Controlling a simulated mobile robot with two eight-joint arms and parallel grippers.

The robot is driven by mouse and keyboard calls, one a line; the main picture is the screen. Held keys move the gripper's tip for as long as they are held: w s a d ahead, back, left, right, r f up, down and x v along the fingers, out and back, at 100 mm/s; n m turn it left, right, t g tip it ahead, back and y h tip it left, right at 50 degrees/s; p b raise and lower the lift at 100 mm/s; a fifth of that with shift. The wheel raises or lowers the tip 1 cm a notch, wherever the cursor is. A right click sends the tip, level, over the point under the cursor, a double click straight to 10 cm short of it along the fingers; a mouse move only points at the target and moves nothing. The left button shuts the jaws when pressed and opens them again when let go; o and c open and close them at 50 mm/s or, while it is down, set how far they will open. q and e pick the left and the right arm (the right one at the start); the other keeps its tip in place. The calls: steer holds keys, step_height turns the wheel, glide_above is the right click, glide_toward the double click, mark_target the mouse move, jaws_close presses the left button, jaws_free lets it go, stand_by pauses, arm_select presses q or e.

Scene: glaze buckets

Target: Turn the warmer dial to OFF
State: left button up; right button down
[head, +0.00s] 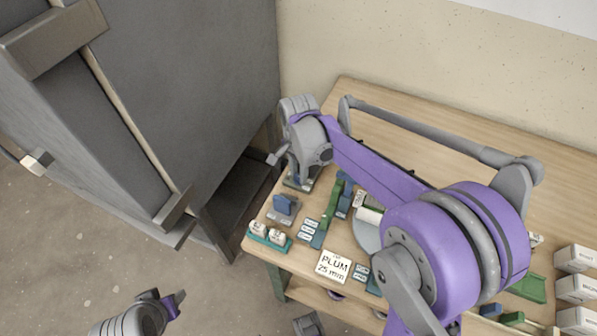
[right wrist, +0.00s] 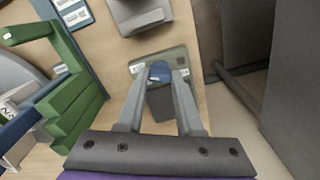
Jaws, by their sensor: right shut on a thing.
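The warmer dial is a blue knob (right wrist: 160,71) on a grey-green base plate (right wrist: 176,58) with a small white label beside the knob. My right gripper (right wrist: 160,76) has its two fingers on either side of the knob and is shut on it. In the head view my right gripper (head: 298,178) reaches down over the far left part of the bench, and the base plate shows only partly beneath it; the knob is hidden there. The dial's setting is too small to read. My left gripper (head: 172,303) hangs over the floor at the lower left, away from the bench.
The wooden bench (head: 390,112) also holds a PLUM 25 mm card (head: 334,267), a teal tray with white cups (head: 268,237), a blue block (head: 285,205), green racks (head: 333,203) and white boxes (head: 575,258). A tall grey cabinet (head: 190,80) stands close on the left.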

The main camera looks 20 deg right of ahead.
steer(key=shift+m, duration=0.3)
steer(key=c, duration=0.6)
jaws_free()
steer(key=shift+o, duration=0.2)
step_height(320, 180, up, 11)
steer(key=p, duration=0.1)
stand_by(0.3)
steer(key=s+a+f+n+t+p, duration=0.1)
steer(key=s+f+n+t+p, duration=0.1)
steer(key=s+n, duration=0.5)
steer(key=s+a+f+n+t+p, duration=0.1)
steer(key=s+f+n+t+p, duration=0.1)
steer(key=s+n, duration=0.5)
steer(key=s+t, duration=0.1)
steer(key=s, duration=0.2)
steer(key=shift+s+a+n, duration=0.35)
steer(key=shift+a+n, duration=0.05)
